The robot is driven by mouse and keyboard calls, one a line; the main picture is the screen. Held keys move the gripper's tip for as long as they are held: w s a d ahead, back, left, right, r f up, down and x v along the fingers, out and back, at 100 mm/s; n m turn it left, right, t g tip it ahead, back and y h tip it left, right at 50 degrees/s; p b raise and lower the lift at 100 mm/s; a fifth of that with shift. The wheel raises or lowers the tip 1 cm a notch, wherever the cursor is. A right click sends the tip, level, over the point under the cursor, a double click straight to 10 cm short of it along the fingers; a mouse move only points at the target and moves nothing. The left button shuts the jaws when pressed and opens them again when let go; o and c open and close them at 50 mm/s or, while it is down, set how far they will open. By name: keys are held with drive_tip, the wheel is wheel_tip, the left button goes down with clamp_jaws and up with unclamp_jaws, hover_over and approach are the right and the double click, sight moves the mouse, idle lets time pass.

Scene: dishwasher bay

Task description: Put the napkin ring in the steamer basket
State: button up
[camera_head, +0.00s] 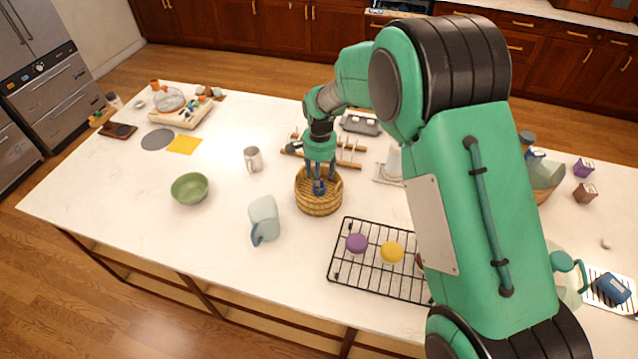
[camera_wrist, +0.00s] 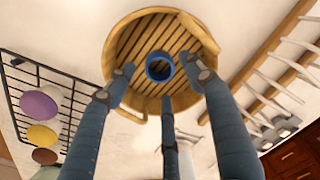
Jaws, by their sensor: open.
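The steamer basket (camera_head: 325,207) is a round wooden basket on the white counter, near the middle in the head view. In the wrist view its slatted floor and rim (camera_wrist: 113,48) show from above. The napkin ring (camera_wrist: 159,68) is a small blue ring inside the basket's outline, over the slats; it also shows in the head view (camera_head: 319,188). Whether it rests on the floor of the basket is hard to tell. My gripper (camera_head: 320,177) points down into the basket. Its blue fingers (camera_wrist: 160,82) are spread around the ring, open, with gaps visible beside it.
A black wire rack (camera_head: 345,262) with a purple and a yellow round item stands to the right front. A pale pitcher (camera_head: 263,217), a green bowl (camera_head: 189,188) and a mug (camera_head: 253,159) are to the left. A wooden peg rack (camera_head: 349,164) is just behind the basket.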

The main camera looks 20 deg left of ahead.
wheel_tip(320, 180, up, 8)
idle(0.4)
idle(0.6)
drive_tip(key=shift+d, duration=0.1)
drive_tip(key=s+d+r+n+t, duration=0.1)
drive_tip(key=s+d+r, duration=0.5)
drive_tip(key=d+r, duration=0.65)
drive_tip(key=s+d+r+n+t, duration=0.15)
drive_tip(key=s+d+r, duration=0.35)
drive_tip(key=d+r, duration=0.7)
drive_tip(key=s+d+n+t, duration=0.1)
drive_tip(key=s+d, duration=0.7)
drive_tip(key=s, duration=0.4)
drive_tip(key=s+d+r+t, duration=0.1)
drive_tip(key=s+d+t, duration=0.1)
drive_tip(key=s+d, duration=0.7)
drive_tip(key=s, duration=0.3)
drive_tip(key=shift+r+n, duration=0.2)
drive_tip(key=shift+n, duration=0.15)
